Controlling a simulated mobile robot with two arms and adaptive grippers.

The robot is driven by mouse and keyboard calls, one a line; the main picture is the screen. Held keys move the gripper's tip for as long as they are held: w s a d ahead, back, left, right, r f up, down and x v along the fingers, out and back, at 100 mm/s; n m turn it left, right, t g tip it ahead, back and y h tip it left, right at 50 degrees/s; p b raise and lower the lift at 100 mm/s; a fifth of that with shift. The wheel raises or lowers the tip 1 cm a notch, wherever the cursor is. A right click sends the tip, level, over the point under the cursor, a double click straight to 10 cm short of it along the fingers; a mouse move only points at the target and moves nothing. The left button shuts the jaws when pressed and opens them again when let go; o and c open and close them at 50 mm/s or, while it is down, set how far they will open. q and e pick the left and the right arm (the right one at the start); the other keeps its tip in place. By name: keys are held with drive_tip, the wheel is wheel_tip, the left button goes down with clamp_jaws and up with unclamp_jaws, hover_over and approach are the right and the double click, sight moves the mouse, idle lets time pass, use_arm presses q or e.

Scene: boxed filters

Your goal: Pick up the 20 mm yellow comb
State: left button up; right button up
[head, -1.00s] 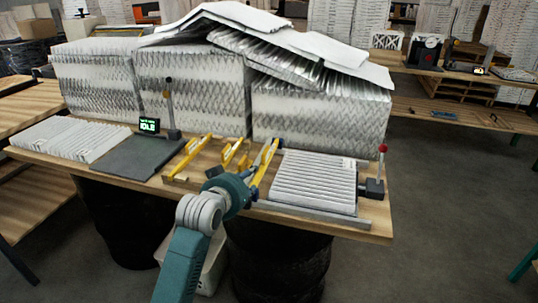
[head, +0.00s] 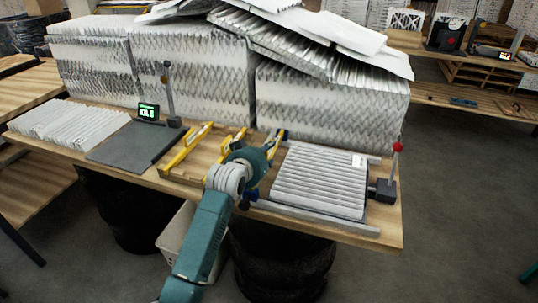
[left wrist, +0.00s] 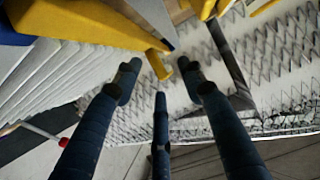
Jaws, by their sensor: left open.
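Several yellow combs lie on the wooden table between the dark plate and the pleated filter. One yellow comb (head: 186,148) is at the left, another (head: 233,141) is in the middle, and one (head: 272,148) is at the right beside my left gripper (head: 266,158). Size markings are too small to read. My left gripper is open and partly hidden by its own wrist. In the left wrist view its dark blue fingers (left wrist: 160,78) are spread, with a yellow piece (left wrist: 157,64) close to their tips. I cannot tell whether they touch. My right gripper is not in view.
A pleated filter (head: 318,183) lies right of the combs, beside a red-knobbed lever (head: 397,149). A dark plate (head: 128,146) and white filter stack (head: 68,122) are at the left. Tall filter stacks (head: 335,104) block the table's back. A display (head: 147,112) reads IDLE.

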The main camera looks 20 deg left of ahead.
sight(269, 157)
use_arm(q)
drive_tip(key=p+x, duration=0.1)
drive_tip(key=x, duration=0.2)
drive_tip(key=shift+w+d, duration=0.1)
drive_tip(key=shift+w, duration=0.1)
drive_tip(key=shift+w+f, duration=0.1)
drive_tip(key=shift+w, duration=0.25)
drive_tip(key=shift+w+f, duration=0.2)
drive_tip(key=shift+w, duration=0.05)
drive_tip(key=shift+c, duration=0.2)
drive_tip(key=shift+r, duration=0.1)
clamp_jaws()
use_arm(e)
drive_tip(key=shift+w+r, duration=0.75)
